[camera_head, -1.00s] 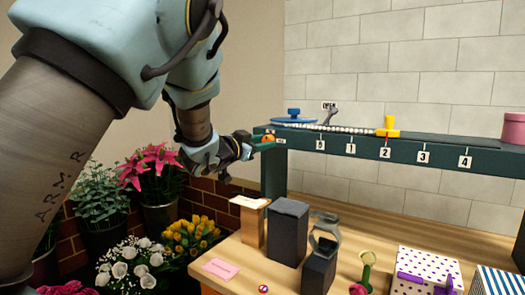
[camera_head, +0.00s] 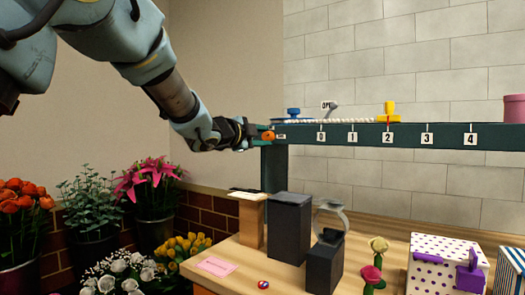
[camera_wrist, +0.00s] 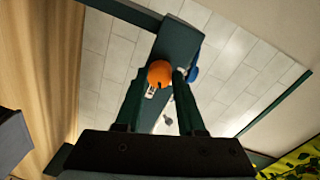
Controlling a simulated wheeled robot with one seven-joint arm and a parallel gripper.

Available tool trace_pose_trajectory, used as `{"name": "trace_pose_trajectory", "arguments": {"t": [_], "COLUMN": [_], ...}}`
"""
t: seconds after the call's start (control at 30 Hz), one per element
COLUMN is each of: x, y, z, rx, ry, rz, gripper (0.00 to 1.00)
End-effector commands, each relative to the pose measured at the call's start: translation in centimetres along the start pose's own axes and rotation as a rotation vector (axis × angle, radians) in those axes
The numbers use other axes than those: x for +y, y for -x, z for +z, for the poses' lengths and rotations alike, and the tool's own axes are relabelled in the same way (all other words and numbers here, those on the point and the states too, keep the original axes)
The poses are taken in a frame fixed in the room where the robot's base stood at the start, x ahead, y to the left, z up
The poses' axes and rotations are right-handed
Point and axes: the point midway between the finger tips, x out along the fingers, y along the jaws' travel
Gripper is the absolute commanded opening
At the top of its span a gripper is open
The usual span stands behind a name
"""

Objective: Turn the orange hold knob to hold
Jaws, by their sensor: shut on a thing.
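The orange hold knob (camera_head: 268,135) sits at the left end of the dark teal rail (camera_head: 350,141). A small label (camera_head: 281,136) is just right of it, too small to read. My gripper (camera_head: 259,134) reaches in from the left, roughly level with the rail. In the wrist view the orange knob (camera_wrist: 160,72) lies between the tips of my two fingers (camera_wrist: 158,84), which are shut on it. Which way the knob is turned cannot be told.
A yellow slider (camera_head: 389,113) stands on the rail near the mark 2. A blue disc (camera_head: 292,113), a small lever (camera_head: 331,108) and a pink tin (camera_head: 514,108) are also up there. Dark blocks (camera_head: 289,228) stand below on the wooden bench (camera_head: 226,257). Flowers fill the lower left.

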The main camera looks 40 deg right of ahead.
Motion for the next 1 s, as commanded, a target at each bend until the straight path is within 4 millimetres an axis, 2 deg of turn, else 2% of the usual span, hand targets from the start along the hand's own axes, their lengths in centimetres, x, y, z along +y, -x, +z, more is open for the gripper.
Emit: {"name": "trace_pose_trajectory", "arguments": {"t": [0.07, 0.5, 1.0], "x": [0.46, 0.22, -0.02], "y": [-0.01, -0.03, -0.01], "z": [0.18, 0.00, -0.07], "rx": [-0.004, -0.024, -0.030], "ry": [-0.069, -0.377, -0.475], "rz": [-0.003, 0.002, 0.005], "gripper": [0.00, 0.00, 0.00]}}
